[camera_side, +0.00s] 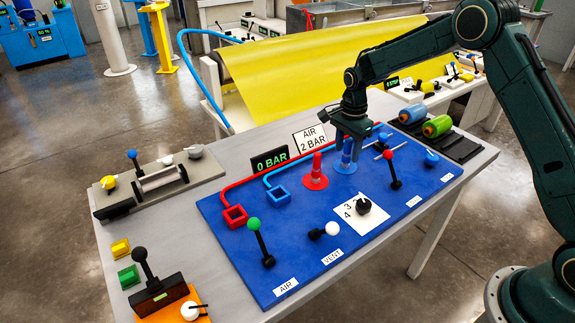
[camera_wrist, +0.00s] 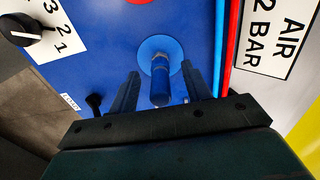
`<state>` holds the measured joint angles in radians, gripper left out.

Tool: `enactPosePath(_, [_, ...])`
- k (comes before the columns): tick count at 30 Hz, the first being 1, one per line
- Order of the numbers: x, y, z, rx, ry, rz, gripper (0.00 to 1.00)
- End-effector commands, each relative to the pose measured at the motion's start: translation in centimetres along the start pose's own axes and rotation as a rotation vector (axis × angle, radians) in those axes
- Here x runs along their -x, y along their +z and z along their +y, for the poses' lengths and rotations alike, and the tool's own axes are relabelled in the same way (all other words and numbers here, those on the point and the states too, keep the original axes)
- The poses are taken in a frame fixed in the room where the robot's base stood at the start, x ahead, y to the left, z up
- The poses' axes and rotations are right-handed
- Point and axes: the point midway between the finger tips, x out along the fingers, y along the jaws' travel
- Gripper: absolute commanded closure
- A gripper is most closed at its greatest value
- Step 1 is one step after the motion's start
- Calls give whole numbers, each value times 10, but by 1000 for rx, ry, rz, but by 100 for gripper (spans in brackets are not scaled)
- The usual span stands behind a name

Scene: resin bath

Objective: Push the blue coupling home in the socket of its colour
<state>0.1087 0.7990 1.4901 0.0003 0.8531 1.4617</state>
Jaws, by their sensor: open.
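The blue coupling (camera_side: 346,157) stands upright on a round blue base on the blue panel. In the wrist view the coupling (camera_wrist: 160,88) shows between the two fingers, with a gap on each side. My gripper (camera_side: 350,146) points down over it, open and not closed on anything; the wrist view shows its fingers (camera_wrist: 160,74) too. The blue square socket (camera_side: 279,194) is on the panel left of the coupling, at the end of a blue pipe, and looks empty. The red square socket (camera_side: 235,217) lies further left.
A red coupling (camera_side: 316,172) stands close left of the blue one. A lever with a red knob (camera_side: 391,165) rises to the right. A green-knobbed lever (camera_side: 259,237) and a white-knobbed one (camera_side: 326,231) stand nearer the front. The 0 BAR display (camera_side: 270,161) is behind the sockets.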

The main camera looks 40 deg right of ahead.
Motion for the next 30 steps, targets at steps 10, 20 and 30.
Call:
enactPosePath(10, [0, 0, 0, 0, -1, 0, 100])
enactPosePath(20, [4, 0, 0, 0, -2, 0, 100])
enactPosePath(30, [39, 0, -1, 0, -5, 0, 100])
